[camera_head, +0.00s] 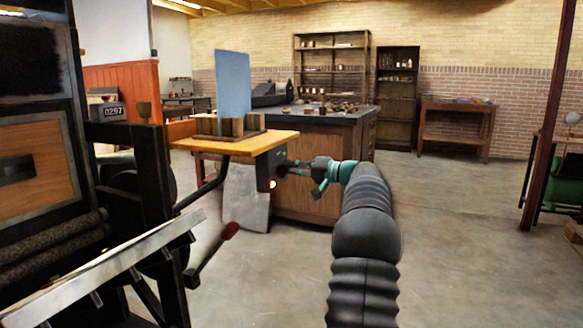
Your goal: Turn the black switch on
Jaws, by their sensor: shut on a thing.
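A dark box (264,174) is fixed under the right end of a wooden feed board (240,143). A small orange-white light (272,184) glows low on its face. My gripper (284,169) reaches in from the right, and its fingertips are at the right side of this box. It is shut on the black switch there. The fingers largely hide the switch, so I cannot tell its exact position.
The black hand press (120,180) with its counter fills the left. A red-knobbed lever (230,231) sticks out below the board. Blue sheet (233,88) and wooden blocks stand on the board. A wooden cabinet (315,196) is behind. The floor to the right is clear.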

